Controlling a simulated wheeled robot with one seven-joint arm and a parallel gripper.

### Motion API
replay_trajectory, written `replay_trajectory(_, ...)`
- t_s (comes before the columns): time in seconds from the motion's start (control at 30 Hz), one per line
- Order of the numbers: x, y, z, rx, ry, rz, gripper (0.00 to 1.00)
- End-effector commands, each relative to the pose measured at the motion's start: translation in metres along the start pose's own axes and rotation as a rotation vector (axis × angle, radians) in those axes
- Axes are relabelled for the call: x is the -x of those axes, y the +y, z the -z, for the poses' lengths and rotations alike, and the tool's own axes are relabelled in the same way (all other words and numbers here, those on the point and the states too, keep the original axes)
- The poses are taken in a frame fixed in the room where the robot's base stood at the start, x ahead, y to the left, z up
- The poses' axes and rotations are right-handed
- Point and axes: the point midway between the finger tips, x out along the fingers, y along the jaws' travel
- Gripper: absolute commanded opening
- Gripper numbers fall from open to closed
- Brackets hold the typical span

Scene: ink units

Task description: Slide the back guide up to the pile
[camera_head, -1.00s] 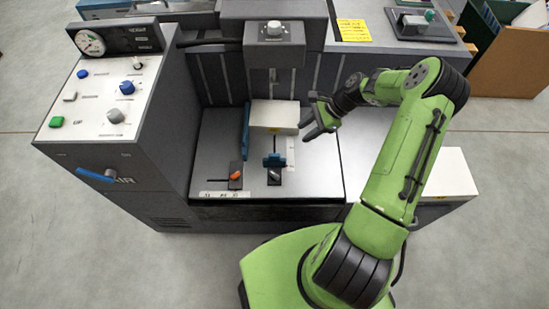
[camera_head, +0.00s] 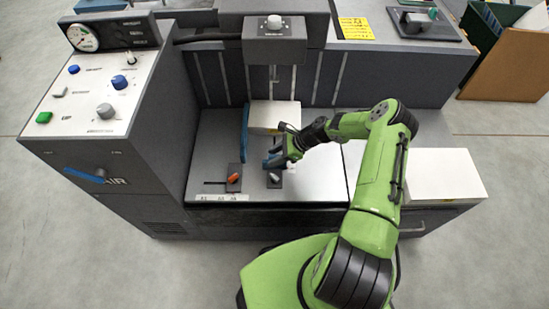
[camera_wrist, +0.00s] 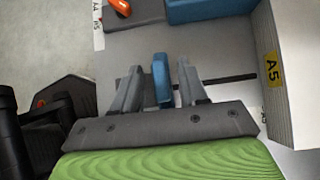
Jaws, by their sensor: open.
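The back guide (camera_wrist: 161,80) is a small blue upright plate. In the wrist view it stands between the two grey fingers of my gripper (camera_wrist: 159,84), which are open, with a gap on each side of it. In the head view my gripper (camera_head: 281,152) hides most of the guide. The white pile (camera_head: 272,113) stands behind it against the machine. In the wrist view the pile (camera_wrist: 280,70) with its yellow A5 label is at the right, apart from the guide. A dark slot (camera_wrist: 228,80) runs from the guide towards the pile.
A taller blue side guide (camera_head: 245,131) stands at the pile's left. An orange lever (camera_head: 234,178) sits on a dark block front left of my gripper. A control panel (camera_head: 92,95) rises at the left. A white-topped unit (camera_head: 445,175) is at the right.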

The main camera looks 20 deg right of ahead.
Motion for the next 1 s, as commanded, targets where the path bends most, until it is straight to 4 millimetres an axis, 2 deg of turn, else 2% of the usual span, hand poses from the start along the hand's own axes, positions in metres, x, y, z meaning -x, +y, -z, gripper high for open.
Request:
replay_trajectory(0.3, -0.004, 0.0, 0.0, 0.0, 0.0, 0.001, 0.41)
replay_trajectory(0.57, -0.004, 0.0, 0.0, 0.0, 0.0, 0.001, 0.01)
replay_trajectory(0.87, -0.004, -0.001, 0.0, 0.001, 0.0, 0.001, 0.0)
replay_trajectory(1.0, -0.008, -0.02, 0.003, 0.005, 0.001, 0.007, 0.0)
